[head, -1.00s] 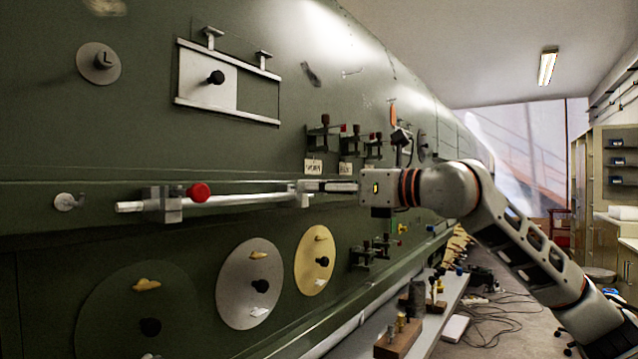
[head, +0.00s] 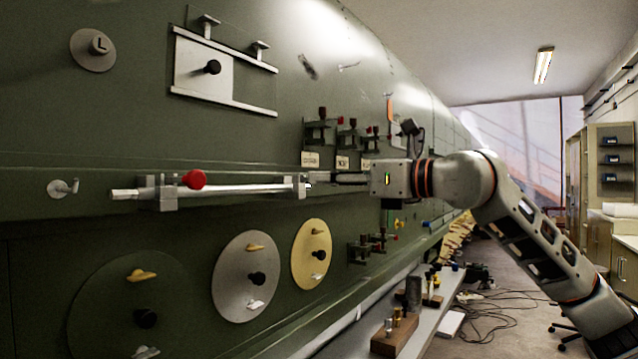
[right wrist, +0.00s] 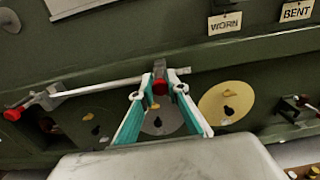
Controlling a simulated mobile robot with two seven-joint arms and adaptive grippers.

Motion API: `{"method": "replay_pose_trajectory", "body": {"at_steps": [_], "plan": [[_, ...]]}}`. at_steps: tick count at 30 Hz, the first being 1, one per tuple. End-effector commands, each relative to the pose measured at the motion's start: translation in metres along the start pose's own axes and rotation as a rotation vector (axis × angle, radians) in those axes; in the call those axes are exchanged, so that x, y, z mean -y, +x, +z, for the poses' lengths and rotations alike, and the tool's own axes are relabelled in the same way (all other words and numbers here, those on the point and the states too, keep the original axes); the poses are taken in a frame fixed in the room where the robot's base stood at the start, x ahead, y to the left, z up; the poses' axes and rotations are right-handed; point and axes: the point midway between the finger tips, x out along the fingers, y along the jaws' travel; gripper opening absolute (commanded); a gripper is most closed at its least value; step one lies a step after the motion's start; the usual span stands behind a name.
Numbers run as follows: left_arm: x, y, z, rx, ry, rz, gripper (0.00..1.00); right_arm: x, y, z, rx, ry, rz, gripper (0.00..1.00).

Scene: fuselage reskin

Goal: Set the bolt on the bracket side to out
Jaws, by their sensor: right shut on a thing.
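The bolt is a long silver rod (head: 245,190) lying level along the green wall. It runs through a left bracket (head: 168,192) with a red knob (head: 194,179) and a right bracket (head: 292,185). My right gripper (head: 308,182) is at the rod's right end in the head view. In the right wrist view its teal fingers (right wrist: 161,84) are closed around a second red knob (right wrist: 160,88) by that end. This knob is hidden in the head view. The left red knob also shows in the right wrist view (right wrist: 12,114). My left gripper is not in view.
Tags reading WORN (right wrist: 225,22) and BENT (right wrist: 297,11) hang above the rod's right end. Round discs, one silver (head: 247,280) and one gold (head: 312,254), sit below the rod. A sliding plate (head: 203,72) is above. A shelf with small parts (head: 395,335) stands at lower right.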

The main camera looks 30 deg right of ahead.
Motion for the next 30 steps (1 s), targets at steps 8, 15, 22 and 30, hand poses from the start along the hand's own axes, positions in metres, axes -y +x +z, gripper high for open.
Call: {"method": "replay_pose_trajectory", "body": {"at_steps": [8,15,22,30], "plan": [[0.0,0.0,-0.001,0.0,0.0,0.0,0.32,0.0,0.0,0.001,-0.001,0.001,0.0,0.32],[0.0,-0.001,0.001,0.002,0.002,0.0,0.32,0.0,0.0,0.0,-0.002,0.001,0.0,0.32],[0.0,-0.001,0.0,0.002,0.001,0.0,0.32,0.002,-0.019,-0.001,-0.003,0.001,-0.004,0.32],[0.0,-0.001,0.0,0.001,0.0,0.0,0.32,0.002,-0.06,-0.001,-0.005,0.0,-0.006,0.32]]}}
